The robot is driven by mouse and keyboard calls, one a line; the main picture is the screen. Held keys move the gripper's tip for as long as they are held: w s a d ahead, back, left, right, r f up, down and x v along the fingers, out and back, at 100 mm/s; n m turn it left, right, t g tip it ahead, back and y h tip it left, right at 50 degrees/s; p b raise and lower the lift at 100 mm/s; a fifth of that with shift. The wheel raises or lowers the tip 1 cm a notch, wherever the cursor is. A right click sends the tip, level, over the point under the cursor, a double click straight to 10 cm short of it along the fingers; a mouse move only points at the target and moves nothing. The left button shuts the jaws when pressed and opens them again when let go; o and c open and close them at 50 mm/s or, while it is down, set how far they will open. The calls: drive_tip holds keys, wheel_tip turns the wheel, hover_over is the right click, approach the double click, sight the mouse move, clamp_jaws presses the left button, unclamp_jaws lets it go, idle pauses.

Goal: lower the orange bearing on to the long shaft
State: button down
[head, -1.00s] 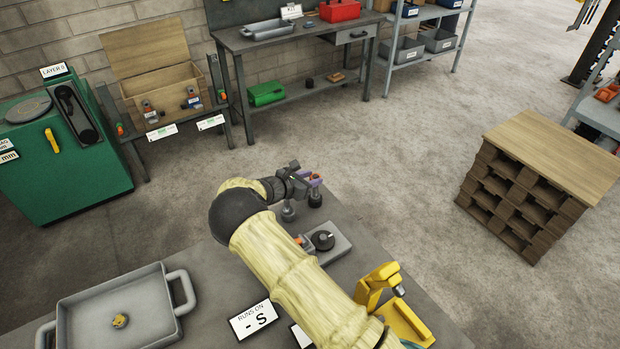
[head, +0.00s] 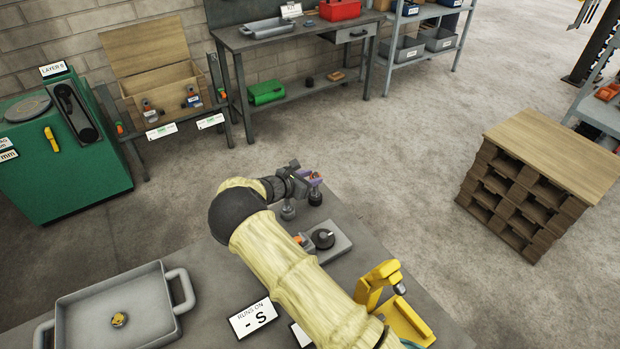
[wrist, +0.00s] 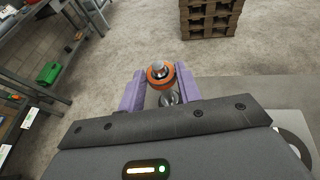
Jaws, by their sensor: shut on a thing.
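My gripper (head: 312,180) is over the far end of the bench, with its purple fingers closed on the orange bearing (wrist: 160,77). In the wrist view the bearing is a ring between the fingertips. A grey metal end (wrist: 158,64) shows at its middle and seems to stand up through it; how far the ring is down is hard to tell. In the head view two short upright posts with dark feet stand under my gripper, the left post (head: 288,210) and the right post (head: 315,197). My gripper partly hides their tops.
A grey plate with a black knob (head: 322,239) sits nearer on the bench. A yellow press (head: 380,287) stands to the right and a grey tray (head: 70,312) with a small brass piece to the left. A "RUNS ON - S" card (head: 254,319) is by my arm. Open floor lies beyond.

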drive_tip(key=shift+r, duration=0.1)
drive_tip(key=shift+c, duration=1.6)
unclamp_jaws()
drive_tip(key=s+a, duration=0.6)
drive_tip(key=shift+s+a+p, duration=0.2)
drive_tip(key=shift+s+p, duration=0.05)
drive_tip(key=shift+p, duration=0.1)
idle(0.4)
drive_tip(key=shift+d, duration=0.1)
idle(0.7)
